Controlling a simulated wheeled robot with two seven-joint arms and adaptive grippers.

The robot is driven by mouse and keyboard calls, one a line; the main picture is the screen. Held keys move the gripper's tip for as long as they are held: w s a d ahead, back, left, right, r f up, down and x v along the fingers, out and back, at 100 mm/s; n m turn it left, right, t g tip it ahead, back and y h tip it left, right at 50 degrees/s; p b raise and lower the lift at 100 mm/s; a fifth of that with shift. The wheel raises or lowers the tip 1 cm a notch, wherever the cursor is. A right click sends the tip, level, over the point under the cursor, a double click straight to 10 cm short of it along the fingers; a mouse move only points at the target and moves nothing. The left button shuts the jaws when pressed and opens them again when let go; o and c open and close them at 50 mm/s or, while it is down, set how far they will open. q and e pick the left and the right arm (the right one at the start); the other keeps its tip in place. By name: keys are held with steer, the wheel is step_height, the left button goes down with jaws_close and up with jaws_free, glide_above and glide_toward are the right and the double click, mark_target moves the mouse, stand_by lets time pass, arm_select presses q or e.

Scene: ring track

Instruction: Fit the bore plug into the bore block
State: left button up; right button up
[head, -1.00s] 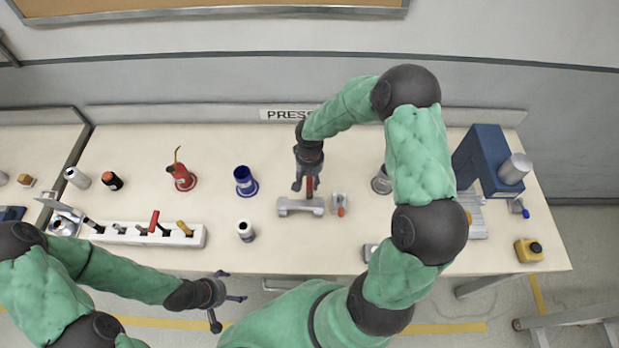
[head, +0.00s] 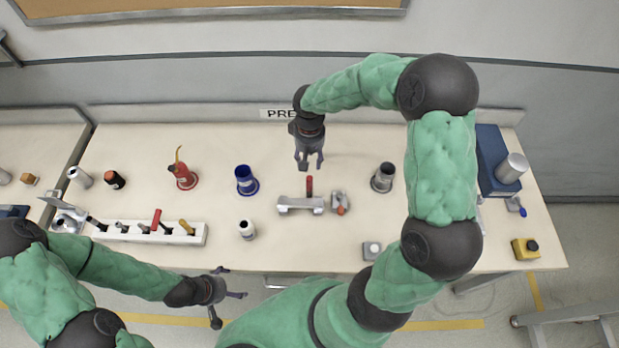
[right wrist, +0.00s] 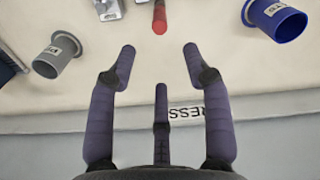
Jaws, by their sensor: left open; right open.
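A red-handled piece (head: 309,183), which looks like the bore plug, stands at the back edge of a grey metal block (head: 300,206), which looks like the bore block. Whether it is seated in a bore cannot be told. Its red end also shows at the top of the right wrist view (right wrist: 160,19). My right gripper (head: 311,166) is open and empty, just behind the red handle and apart from it. Its spread fingers show in the right wrist view (right wrist: 160,60) with nothing between them. My left gripper (head: 229,297) is open and empty in front of the bench edge.
A small grey fixture (head: 340,203) stands right of the block. A blue cup (head: 244,180) and a grey cup (head: 383,177) flank it. A white rack (head: 150,232) holds several tools, one red-handled. A blue press (head: 494,155) stands at the right.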

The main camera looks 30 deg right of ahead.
mark_target(309, 185)
steer(key=n, duration=0.1)
steer(key=f+n, duration=0.1)
steer(key=n, duration=0.2)
steer(key=shift+f+p, duration=0.25)
steer(key=shift+p, duration=0.05)
steer(key=n, duration=0.1)
steer(key=f+n, duration=0.1)
steer(key=n, duration=0.2)
steer(key=shift+f+n+p, duration=0.3)
steer(key=n, duration=0.2)
steer(key=f+n, duration=0.1)
steer(key=n, duration=0.1)
steer(key=f+n, duration=0.1)
steer(key=n, duration=0.1)
steer(key=shift+a+f+p, duration=0.15)
steer(key=shift+a+p, duration=0.1)
steer(key=shift+p, duration=0.1)
steer(key=shift+n, duration=0.3)
step_height(309, 185, down, 5)
steer(key=shift+r+b, duration=0.15)
steer(key=shift+b, duration=0.2)
steer(key=shift+d+f, duration=0.15)
steer(key=shift+f, duration=1.4)
steer(key=shift+d+f, duration=0.1)
steer(key=shift+f, duration=1.45)
steer(key=shift+r, duration=0.1)
jaws_close()
